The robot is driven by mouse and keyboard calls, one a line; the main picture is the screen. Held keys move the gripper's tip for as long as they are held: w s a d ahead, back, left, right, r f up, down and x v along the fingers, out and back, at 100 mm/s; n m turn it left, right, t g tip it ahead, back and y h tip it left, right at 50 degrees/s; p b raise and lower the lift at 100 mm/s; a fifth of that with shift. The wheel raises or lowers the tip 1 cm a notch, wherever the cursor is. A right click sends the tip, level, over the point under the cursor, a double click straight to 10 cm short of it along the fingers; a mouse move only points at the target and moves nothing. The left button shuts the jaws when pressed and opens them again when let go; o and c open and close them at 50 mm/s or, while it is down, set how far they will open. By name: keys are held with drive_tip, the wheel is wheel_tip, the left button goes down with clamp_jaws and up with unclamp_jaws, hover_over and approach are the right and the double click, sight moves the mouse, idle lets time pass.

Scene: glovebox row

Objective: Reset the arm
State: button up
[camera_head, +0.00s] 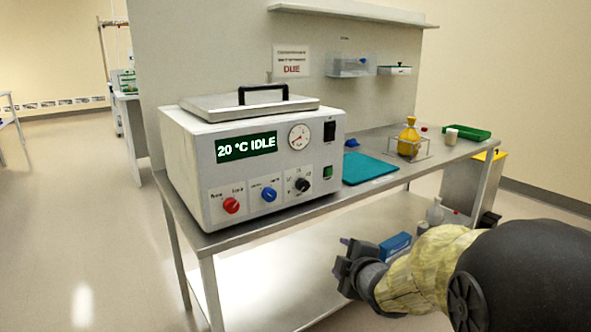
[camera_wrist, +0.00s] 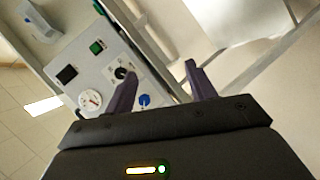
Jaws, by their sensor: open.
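My gripper (camera_head: 345,262) is at the right of the head view, in front of the bench and below its top edge. It is empty, and it stands apart from everything around it. In the wrist view its two dark fingers (camera_wrist: 160,85) are spread, with nothing between them. My arm reaches in from the lower right of the head view, with a pale yellow wrapped section behind the gripper. A white heating unit (camera_head: 190,170) stands on the bench to the gripper's upper left, its lid closed. Its display reads "20 °C IDLE". Its panel (camera_wrist: 80,78) also shows in the wrist view, tilted.
The steel bench (camera_head: 370,195) carries a teal mat (camera_head: 368,168), a yellow flask (camera_head: 409,138) in a wire stand and a green tray (camera_head: 467,132). A blue box (camera_head: 395,246) and bottles sit on the lower shelf near my arm. The floor at left is clear.

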drive_tip(key=s+d+f+m+g+h+p, duration=0.2)
drive_tip(key=s+f+m+g, duration=0.3)
drive_tip(key=s+m, duration=0.45)
drive_tip(key=s+d+f+m+g+h+p, duration=0.15)
drive_tip(key=s+f+m+g, duration=0.45)
drive_tip(key=s, duration=0.6)
wheel_tip(320, 180, up, 39)
drive_tip(key=m+p, duration=0.1)
drive_tip(key=p, duration=3.6)
drive_tip(key=shift+w+d+p, duration=0.2)
drive_tip(key=shift+d+p, duration=0.15)
